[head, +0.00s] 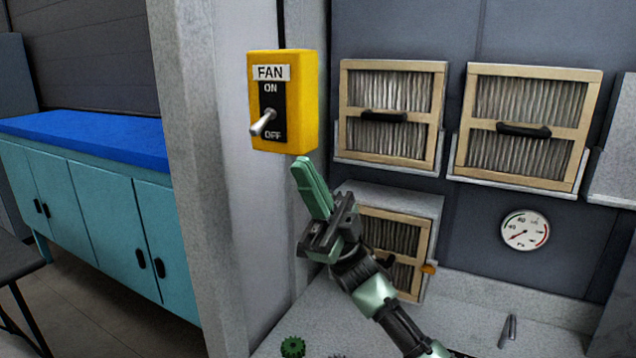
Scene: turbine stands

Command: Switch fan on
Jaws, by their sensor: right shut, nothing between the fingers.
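The yellow fan switch box (308,105) is on the light grey wall panel, with a white FAN label and a black plate marked ON above and OFF below. Its metal toggle lever (264,122) points down and to the left, toward OFF. My right gripper (301,163) is shut and empty, its green fingers pointing up just below the box's lower right corner. I cannot tell how far in depth the fingertips are from the box.
Filter panels (392,116) with black handles stand at the right, above a round gauge (525,230). A lower filter (395,240) sits behind my right arm. A green gear (293,346) lies at the bottom. A teal cabinet (90,215) with a blue top is at the left.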

